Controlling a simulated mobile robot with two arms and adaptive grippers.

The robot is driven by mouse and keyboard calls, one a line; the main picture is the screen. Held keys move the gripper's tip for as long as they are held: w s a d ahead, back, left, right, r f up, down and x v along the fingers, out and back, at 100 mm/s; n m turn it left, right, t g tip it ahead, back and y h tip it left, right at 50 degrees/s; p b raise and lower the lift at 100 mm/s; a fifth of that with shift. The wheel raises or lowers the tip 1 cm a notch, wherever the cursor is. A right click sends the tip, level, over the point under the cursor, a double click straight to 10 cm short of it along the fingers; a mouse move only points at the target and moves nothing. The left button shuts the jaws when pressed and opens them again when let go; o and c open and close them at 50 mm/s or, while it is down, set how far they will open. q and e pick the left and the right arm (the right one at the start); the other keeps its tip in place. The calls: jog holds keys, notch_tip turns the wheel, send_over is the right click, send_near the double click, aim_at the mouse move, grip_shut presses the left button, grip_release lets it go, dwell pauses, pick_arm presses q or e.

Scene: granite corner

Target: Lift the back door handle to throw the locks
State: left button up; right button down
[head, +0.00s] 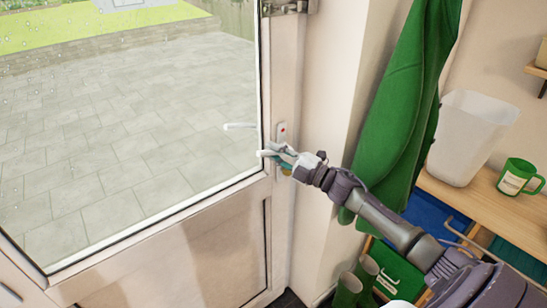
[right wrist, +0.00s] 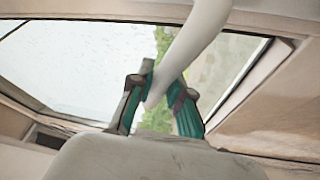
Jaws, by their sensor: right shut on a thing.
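The white back door (head: 180,258) stands at the left with a large glass pane. Its white lever handle (head: 266,153) points left from a tall white lock plate (head: 281,132) with a small red mark. The lever looks about level. My right gripper (head: 283,156) reaches in from the right and is shut on the handle near the plate. In the right wrist view, the white handle (right wrist: 198,38) runs between the green-padded fingers of my right gripper (right wrist: 157,100). The fingers hide part of the handle. My left gripper is not in view.
A green cloth (head: 405,95) hangs on the wall right of the door, close above my right arm. A wooden shelf (head: 455,197) holds a white bin (head: 470,135) and a green mug (head: 519,176). Green boots (head: 350,288) stand below. Paving shows through the glass.

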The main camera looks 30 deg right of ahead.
jog(key=shift+d+r+m+t+h, duration=0.15)
jog(key=shift+d+r+m+t, duration=0.25)
jog(key=shift+m, duration=0.5)
jog(key=shift+d+r+m+t+h, duration=0.2)
jog(key=shift+r+m, duration=0.3)
jog(key=shift+m, duration=0.4)
jog(key=c, duration=1.1)
grip_release()
jog(key=v, duration=1.2)
jog(key=shift+f, duration=0.1)
